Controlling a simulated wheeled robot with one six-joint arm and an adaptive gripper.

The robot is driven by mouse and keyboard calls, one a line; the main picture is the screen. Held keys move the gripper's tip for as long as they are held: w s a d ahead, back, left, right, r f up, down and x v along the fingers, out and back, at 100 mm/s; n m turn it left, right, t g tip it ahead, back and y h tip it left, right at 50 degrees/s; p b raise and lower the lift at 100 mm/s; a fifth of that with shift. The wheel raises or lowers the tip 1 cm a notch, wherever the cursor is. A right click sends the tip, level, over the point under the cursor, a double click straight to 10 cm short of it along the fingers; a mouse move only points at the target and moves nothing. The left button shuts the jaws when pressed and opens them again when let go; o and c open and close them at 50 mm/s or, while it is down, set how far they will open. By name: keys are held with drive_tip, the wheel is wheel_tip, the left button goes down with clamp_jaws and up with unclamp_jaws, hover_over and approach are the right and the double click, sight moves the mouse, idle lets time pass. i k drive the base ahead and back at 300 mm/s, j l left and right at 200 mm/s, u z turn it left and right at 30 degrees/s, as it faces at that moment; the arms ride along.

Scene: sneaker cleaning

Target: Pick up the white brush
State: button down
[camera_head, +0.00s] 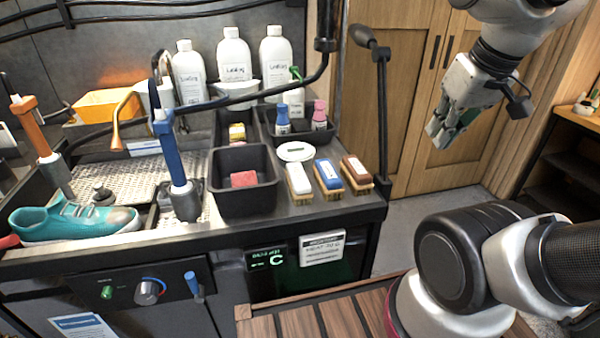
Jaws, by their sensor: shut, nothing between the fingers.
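The white brush (299,178) lies on the dark counter near its front right corner. It has a white top over tan bristles and is the leftmost in a row of three brushes. A blue-topped brush (328,174) lies just right of it, and a brown-topped brush (356,169) is at the right end. My gripper (440,135) hangs at the upper right, in front of the wooden cabinet doors, well apart from the brushes. Its fingers are shut and empty.
A black bin (243,182) with a reddish block stands left of the white brush. A round white lid (295,151) lies behind it. A black post (383,100) rises at the counter's right edge, between the brushes and my gripper. A teal sneaker (72,220) sits far left.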

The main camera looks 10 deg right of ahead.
sight(300, 189)
drive_tip(key=l+u, duration=0.2)
drive_tip(key=l, duration=0.55)
drive_tip(key=l+u, duration=0.4)
drive_tip(key=l, duration=0.2)
drive_tip(key=l+u, duration=0.4)
drive_tip(key=l, duration=0.25)
drive_tip(key=k+j, duration=0.05)
